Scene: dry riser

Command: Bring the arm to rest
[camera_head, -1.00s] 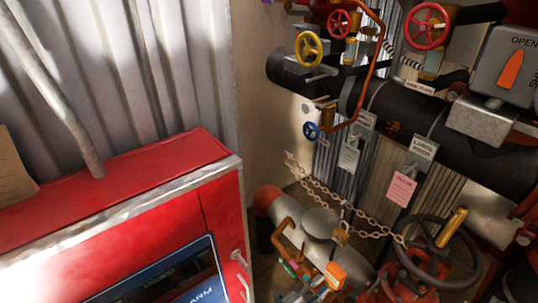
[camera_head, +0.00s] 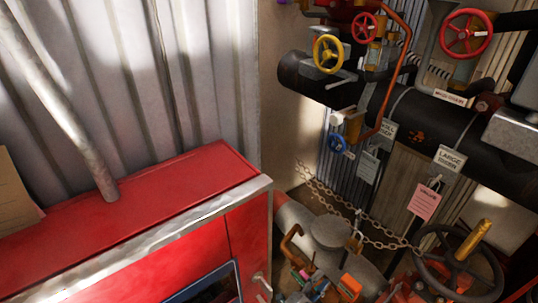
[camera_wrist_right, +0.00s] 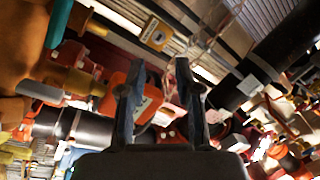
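My right gripper (camera_wrist_right: 160,68) shows in the right wrist view. Its two dark fingers stand apart with a gap between them, and I see nothing held there. An orange and white item (camera_wrist_right: 145,98) shows behind the left finger; its distance is hard to judge. I cannot make out either gripper in the head view. My left gripper is in neither view.
A red cabinet (camera_head: 130,215) fills the lower left.

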